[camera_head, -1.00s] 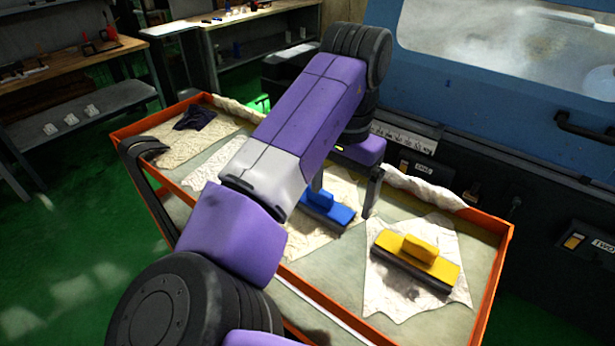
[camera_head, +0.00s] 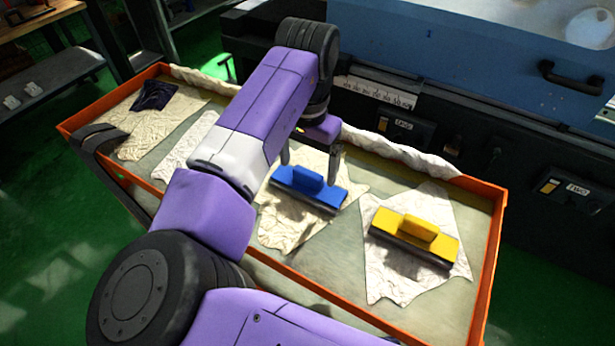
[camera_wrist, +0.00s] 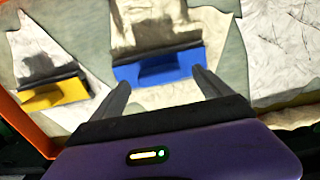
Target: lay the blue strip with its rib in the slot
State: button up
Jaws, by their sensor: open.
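The blue strip (camera_head: 310,187) has a raised block-like grip on top and a dark lower edge. It lies on a crumpled pale cloth in an orange-rimmed tray. My gripper (camera_head: 311,167) is open and empty, just above the strip, with one finger towards each side of the grip. In the wrist view, the blue strip (camera_wrist: 160,70) lies ahead of and between my fingers (camera_wrist: 160,79). I cannot tell whether they touch it. The rib under the strip is hidden, and I cannot make out the slot.
A similar yellow strip (camera_head: 415,237) lies on another cloth to the right. The tray's orange rim (camera_head: 484,275) surrounds them. A dark purple cloth (camera_head: 155,95) lies at the far left. A blue machine (camera_head: 450,45) with a handle and black front panels stands behind.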

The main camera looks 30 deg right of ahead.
jog(key=shift+f, duration=0.6)
jog(key=c, duration=1.5)
